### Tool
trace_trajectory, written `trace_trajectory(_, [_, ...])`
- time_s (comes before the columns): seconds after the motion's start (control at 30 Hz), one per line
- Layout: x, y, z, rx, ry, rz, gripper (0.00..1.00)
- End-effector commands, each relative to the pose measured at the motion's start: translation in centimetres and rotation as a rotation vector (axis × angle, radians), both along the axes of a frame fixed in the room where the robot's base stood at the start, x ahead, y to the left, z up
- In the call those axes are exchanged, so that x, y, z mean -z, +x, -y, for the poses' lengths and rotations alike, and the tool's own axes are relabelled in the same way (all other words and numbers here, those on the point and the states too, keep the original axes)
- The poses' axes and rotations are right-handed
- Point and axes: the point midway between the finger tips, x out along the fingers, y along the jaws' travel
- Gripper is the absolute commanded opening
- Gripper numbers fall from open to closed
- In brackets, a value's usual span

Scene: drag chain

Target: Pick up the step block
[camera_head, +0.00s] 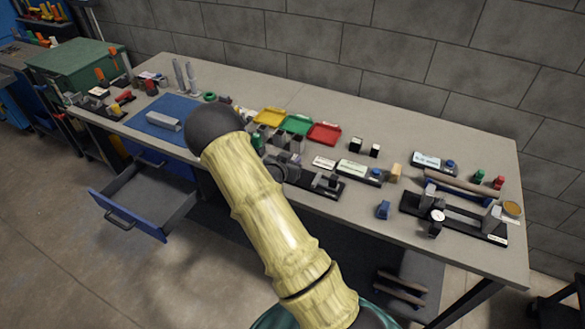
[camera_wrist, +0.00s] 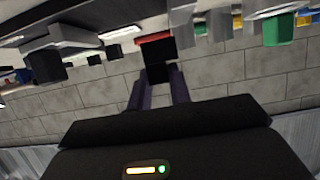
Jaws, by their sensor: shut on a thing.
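In the wrist view, my gripper (camera_wrist: 161,74) has its two dark fingers closed on a dark block (camera_wrist: 160,47). The block has a stepped outline and looks like the step block. It sticks out past the fingertips, with the wall and the bench top behind it. The wrist picture is tipped, with the bench items along its top edge. In the head view, my arm covers the middle of the bench, and I cannot make out my gripper or the held block clearly.
An open blue drawer (camera_head: 135,215) juts out at the front left. The bench's back right is mostly clear.

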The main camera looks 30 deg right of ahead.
Motion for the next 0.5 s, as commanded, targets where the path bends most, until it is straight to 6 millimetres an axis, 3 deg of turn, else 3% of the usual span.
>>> trace_trajectory(0.3, [-5.3,0.1,0.0,0.001,0.000,0.005,0.00])
trace_trajectory(0.5, [-6.4,0.0,0.1,0.001,0.000,0.001,0.00])
